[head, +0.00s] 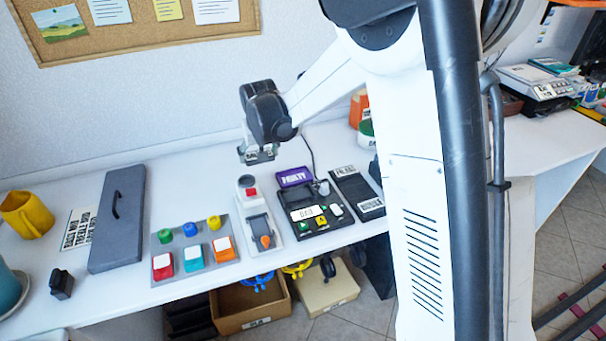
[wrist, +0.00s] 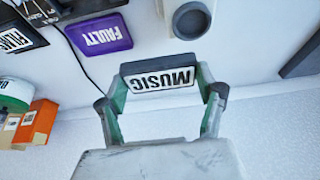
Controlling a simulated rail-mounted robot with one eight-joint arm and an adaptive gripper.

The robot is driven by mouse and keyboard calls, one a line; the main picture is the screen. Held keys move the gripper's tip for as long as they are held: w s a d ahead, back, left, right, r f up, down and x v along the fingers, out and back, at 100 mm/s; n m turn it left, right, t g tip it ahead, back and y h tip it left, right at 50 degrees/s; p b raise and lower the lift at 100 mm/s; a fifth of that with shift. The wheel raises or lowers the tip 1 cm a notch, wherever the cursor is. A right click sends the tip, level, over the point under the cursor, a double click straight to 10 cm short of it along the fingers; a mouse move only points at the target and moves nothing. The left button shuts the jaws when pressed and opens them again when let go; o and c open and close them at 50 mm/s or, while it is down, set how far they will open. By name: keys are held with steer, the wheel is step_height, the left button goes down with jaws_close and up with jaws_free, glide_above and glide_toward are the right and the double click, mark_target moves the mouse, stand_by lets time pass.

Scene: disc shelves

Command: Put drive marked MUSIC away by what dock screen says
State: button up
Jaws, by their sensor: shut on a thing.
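My gripper (wrist: 161,92) is shut on the drive marked MUSIC (wrist: 160,79), a dark block with a white label, held between its two green-sided fingers. In the head view my gripper (head: 258,155) hangs over the back of the white table, left of the purple FAULTY piece. The black dock (head: 318,232) stands on the table, right of and nearer than my gripper. Its small lit screen (head: 306,212) has text too small to read surely. The purple FAULTY piece (head: 295,176) lies behind the dock and also shows in the wrist view (wrist: 100,33).
A dark panel with white labels (head: 357,192) lies right of the dock. A lever box (head: 258,228), coloured buttons (head: 193,249) and a grey handled slab (head: 117,218) stand left. Cardboard boxes (head: 250,303) sit below. Table behind the buttons is clear.

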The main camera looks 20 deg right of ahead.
steer(key=b, duration=0.1)
glide_above(294, 177)
steer(key=s, duration=0.1)
step_height(294, 177, down, 7)
steer(key=shift+r, duration=0.1)
steer(key=shift+f+b, duration=0.45)
steer(key=shift+f, duration=1.7)
steer(key=shift+s+f+b, duration=0.15)
steer(key=shift+f+b, duration=0.35)
steer(key=shift+b, duration=0.15)
steer(key=o, duration=1.4)
steer(key=shift+f, duration=0.15)
